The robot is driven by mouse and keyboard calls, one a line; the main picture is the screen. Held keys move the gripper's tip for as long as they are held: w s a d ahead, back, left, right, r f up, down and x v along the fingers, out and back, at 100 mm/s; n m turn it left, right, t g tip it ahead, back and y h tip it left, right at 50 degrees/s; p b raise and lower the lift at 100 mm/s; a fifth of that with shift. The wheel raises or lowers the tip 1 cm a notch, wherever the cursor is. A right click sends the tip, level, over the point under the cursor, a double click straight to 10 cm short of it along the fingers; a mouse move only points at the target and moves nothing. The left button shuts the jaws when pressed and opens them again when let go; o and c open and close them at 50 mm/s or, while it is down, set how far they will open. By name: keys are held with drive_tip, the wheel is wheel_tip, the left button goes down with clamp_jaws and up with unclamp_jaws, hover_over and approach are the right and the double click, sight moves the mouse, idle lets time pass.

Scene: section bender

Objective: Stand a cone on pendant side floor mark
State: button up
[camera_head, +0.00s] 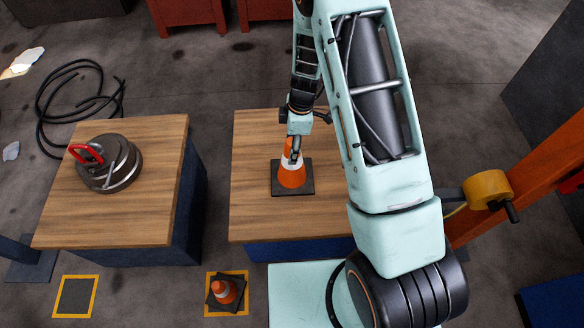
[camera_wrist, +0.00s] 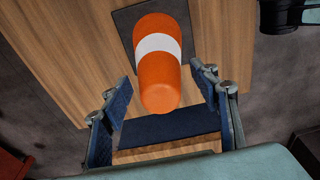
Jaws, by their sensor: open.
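An orange and white cone (camera_head: 292,176) with a dark square base stands upright on the right wooden table. In the wrist view the cone (camera_wrist: 160,75) lies between my spread fingers, with gaps on both sides. My gripper (camera_head: 295,148) is open at the cone's top; its fingers also show in the wrist view (camera_wrist: 166,88). A second cone (camera_head: 224,291) stands on the floor inside a yellow-bordered square mark (camera_head: 211,311), its base slightly turned. Another yellow-bordered floor mark (camera_head: 92,283) at the left is empty. Which mark is the pendant side one I cannot tell.
The right table (camera_head: 255,220) is otherwise clear. The left table (camera_head: 70,225) holds a round metal part (camera_head: 115,165) with a red handle. A black hose (camera_head: 60,90) lies behind it. An orange post (camera_head: 545,165) with a yellow box (camera_head: 487,190) stands right.

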drive_tip(key=shift+c, duration=0.7)
clamp_jaws()
drive_tip(key=shift+r, duration=0.2)
